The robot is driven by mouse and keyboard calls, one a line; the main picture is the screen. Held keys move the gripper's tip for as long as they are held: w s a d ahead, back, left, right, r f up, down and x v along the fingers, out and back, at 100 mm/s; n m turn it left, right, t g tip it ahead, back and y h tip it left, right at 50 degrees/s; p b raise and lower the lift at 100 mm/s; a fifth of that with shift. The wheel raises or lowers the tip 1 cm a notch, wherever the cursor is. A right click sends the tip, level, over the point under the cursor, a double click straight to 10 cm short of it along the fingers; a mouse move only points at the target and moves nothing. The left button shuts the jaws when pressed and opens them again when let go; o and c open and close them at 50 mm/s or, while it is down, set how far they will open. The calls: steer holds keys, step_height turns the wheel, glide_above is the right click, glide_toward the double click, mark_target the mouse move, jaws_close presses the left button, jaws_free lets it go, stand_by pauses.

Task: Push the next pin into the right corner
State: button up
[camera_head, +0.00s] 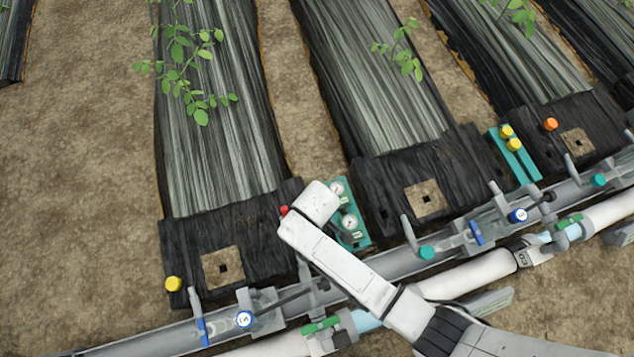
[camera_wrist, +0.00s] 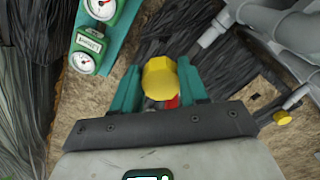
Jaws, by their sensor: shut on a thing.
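My gripper (camera_wrist: 158,70) is shut on a yellow pin (camera_wrist: 160,78), its yellow head between the two teal fingers in the wrist view. A red thing (camera_wrist: 172,103) shows partly behind the pin; it also shows beside my arm in the head view (camera_head: 284,210). The gripper is over the right corner area of the left bed's black film end (camera_head: 240,227). The pin's tip and its contact with the film are hidden. Another yellow pin (camera_head: 173,284) stands at that film's left corner and shows in the wrist view (camera_wrist: 282,117).
A teal gauge panel (camera_head: 361,240) stands close right of my arm. Grey pipes (camera_head: 180,338) with valves run along the front. A teal rack (camera_head: 522,164) holds yellow pins (camera_head: 514,144) further right. An orange pin (camera_head: 551,124) is in the right bed. Bare soil (camera_head: 80,180) lies left.

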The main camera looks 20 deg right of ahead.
steer(key=shift+s+a+f, duration=0.2)
steer(key=shift+s+f, duration=0.15)
steer(key=shift+s, duration=0.3)
step_height(320, 180, down, 10)
steer(key=b, duration=1)
steer(key=shift+d+f, duration=0.1)
steer(key=shift+f, duration=0.6)
stand_by(0.8)
steer(key=o, duration=1.1)
steer(key=shift+r, duration=0.1)
step_height(320, 180, up, 8)
steer(key=p, duration=0.8)
